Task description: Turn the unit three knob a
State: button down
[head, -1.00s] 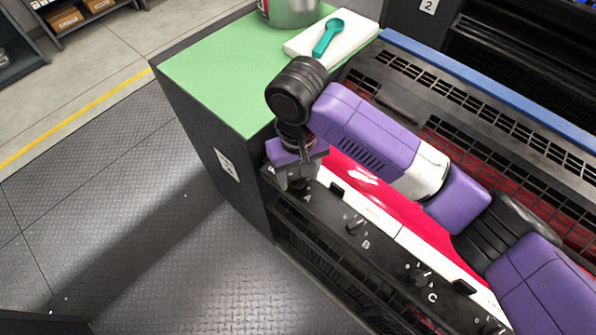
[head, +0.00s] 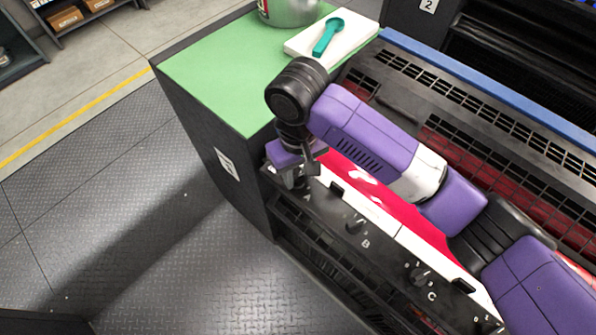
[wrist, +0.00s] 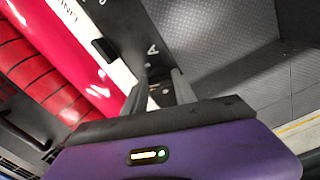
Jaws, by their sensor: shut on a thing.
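Knob A sits at the far left end of the black control strip (head: 385,250) on the front of the unit. In the head view it is hidden by my gripper (head: 292,180), which reaches down over it. In the wrist view the printed letter A (wrist: 152,49) shows just beyond the fingertips. My gripper (wrist: 160,88) is shut on knob A, which is mostly hidden between the two grey fingers. The knob's pointer angle cannot be read.
Knob B (head: 355,226) and knob C (head: 418,275) stand further right on the strip. A green top (head: 205,75) carries a white board (head: 300,45) with a teal spoon (head: 327,37) and a metal can (head: 290,12). The floor in front is clear.

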jog(key=n, duration=0.5)
jog(key=shift+p, duration=0.35)
jog(key=n, duration=0.4)
jog(key=shift+w+n, duration=0.1)
jog(key=shift+n, duration=0.3)
jog(key=n, duration=0.4)
jog(key=shift+w, duration=0.1)
jog(key=shift+n+b, duration=0.6)
jog(key=shift+n, duration=1.9)
jog(key=c, duration=1)
grip_release()
